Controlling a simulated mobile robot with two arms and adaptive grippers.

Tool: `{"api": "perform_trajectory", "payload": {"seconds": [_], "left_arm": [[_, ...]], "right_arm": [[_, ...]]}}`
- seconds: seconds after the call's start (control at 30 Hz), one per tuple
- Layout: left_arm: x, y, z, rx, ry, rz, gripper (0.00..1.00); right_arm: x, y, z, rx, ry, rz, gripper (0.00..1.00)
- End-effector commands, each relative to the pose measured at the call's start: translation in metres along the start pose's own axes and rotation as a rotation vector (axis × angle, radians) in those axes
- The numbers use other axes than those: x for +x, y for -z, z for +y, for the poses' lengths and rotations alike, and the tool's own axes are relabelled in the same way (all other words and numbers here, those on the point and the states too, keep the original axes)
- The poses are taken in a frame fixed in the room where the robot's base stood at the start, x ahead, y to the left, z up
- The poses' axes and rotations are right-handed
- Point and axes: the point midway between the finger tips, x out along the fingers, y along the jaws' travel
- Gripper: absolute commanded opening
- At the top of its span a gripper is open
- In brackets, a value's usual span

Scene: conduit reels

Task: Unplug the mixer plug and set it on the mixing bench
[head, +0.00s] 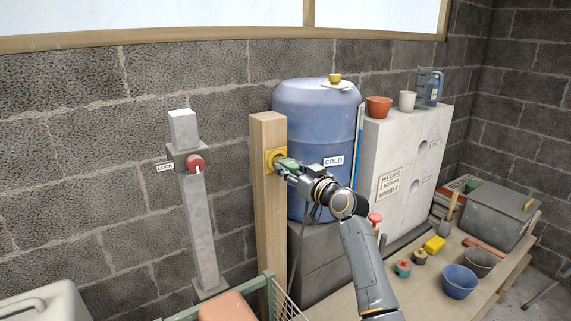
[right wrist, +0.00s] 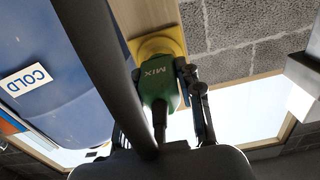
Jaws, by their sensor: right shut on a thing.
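The green mixer plug (head: 290,163) is at the yellow socket (head: 270,160) on the wooden post. In the right wrist view the plug (right wrist: 157,82), marked MIX, meets the yellow socket (right wrist: 160,46); I see no gap between them. My right gripper (head: 284,169) is shut on the plug, with a finger along its side in the wrist view. A dark cord runs from the plug's rear end. The mixing bench (head: 424,298) is at the lower right, with a bare strip along its front. My left gripper is not in view.
A blue COLD barrel (head: 313,110) stands just right of the post. A grey post with a red LOCK knob (head: 195,162) is to the left.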

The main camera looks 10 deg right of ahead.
Motion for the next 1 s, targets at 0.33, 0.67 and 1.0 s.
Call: {"api": "perform_trajectory", "payload": {"seconds": [0.33, 0.67, 1.0], "left_arm": [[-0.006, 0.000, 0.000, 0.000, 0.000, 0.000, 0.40], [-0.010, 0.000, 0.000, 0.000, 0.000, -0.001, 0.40], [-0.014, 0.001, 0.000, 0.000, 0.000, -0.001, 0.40]], "right_arm": [[-0.014, 0.001, 0.000, 0.000, 0.000, 0.000, 0.00], [-0.027, 0.001, 0.000, 0.000, 0.000, 0.001, 0.00], [-0.040, 0.001, 0.000, 0.000, 0.000, 0.001, 0.00]]}}
